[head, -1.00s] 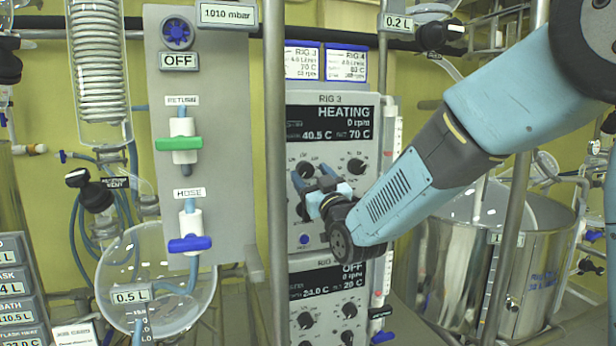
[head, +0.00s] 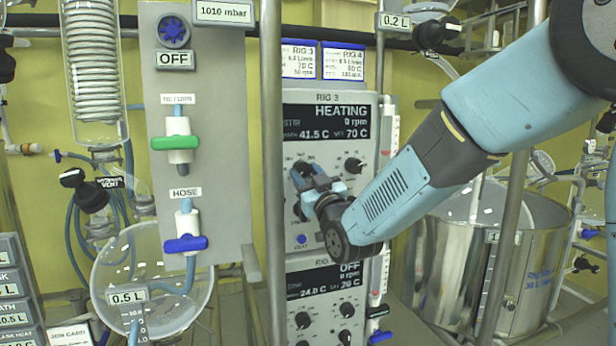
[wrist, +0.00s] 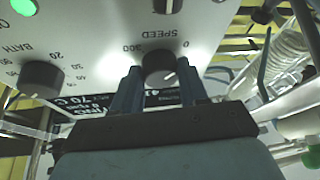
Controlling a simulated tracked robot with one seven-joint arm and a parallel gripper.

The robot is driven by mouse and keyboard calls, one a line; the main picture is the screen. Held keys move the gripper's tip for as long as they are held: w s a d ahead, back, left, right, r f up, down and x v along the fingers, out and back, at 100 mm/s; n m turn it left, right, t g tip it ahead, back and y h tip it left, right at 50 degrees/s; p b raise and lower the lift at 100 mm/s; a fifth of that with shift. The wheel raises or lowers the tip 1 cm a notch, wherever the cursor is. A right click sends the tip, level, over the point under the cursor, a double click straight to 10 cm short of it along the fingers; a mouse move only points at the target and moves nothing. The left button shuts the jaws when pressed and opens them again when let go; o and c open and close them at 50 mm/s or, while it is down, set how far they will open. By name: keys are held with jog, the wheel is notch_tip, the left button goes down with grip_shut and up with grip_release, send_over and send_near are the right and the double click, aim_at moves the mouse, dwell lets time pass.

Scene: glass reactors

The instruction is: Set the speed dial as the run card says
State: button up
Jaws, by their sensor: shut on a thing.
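The speed dial (wrist: 160,66) is a black round knob on the Rig 3 panel, labelled SPEED with marks 0 and 300, upside down in the wrist view. My gripper (wrist: 160,74) is shut on it, one finger on each side. In the head view my gripper (head: 306,178) is at the upper left knob of the Rig 3 controller (head: 373,108) and mostly hides it. The display (head: 325,122) reads HEATING, 0 rpm, 41.5 C, set 70 C. The Rig 3 run card (head: 299,62) shows 70 C; its rpm line is too small to read surely.
The bath dial (wrist: 42,80) is beside the speed dial; it also shows in the head view (head: 353,166). The Rig 4 card (head: 344,64) hangs beside the Rig 3 card. A metal post (head: 271,150) stands just left of the controller. A steel vessel (head: 470,270) is at the right.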

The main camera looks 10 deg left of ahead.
jog(key=shift+r+m+t+h, duration=0.1)
jog(key=shift+m+t+h, duration=0.6)
jog(key=shift+m, duration=0.9)
jog(key=shift+r+m+t+h, duration=0.1)
jog(key=shift+m+t+h, duration=0.55)
jog(key=shift+m, duration=0.95)
jog(key=shift+a+m+t+h, duration=0.1)
jog(key=shift+m+t+h, duration=0.1)
jog(key=shift+m+h, duration=1.15)
jog(key=shift+a+m+t+h, duration=0.15)
jog(key=shift+m+h, duration=0.35)
jog(key=shift+m, duration=1.55)
jog(key=shift+d, duration=0.1)
jog(key=o, duration=1)
jog(key=shift+f, duration=0.1)
jog(key=shift+o, duration=0.2)
jog(key=shift+s, duration=0.1)
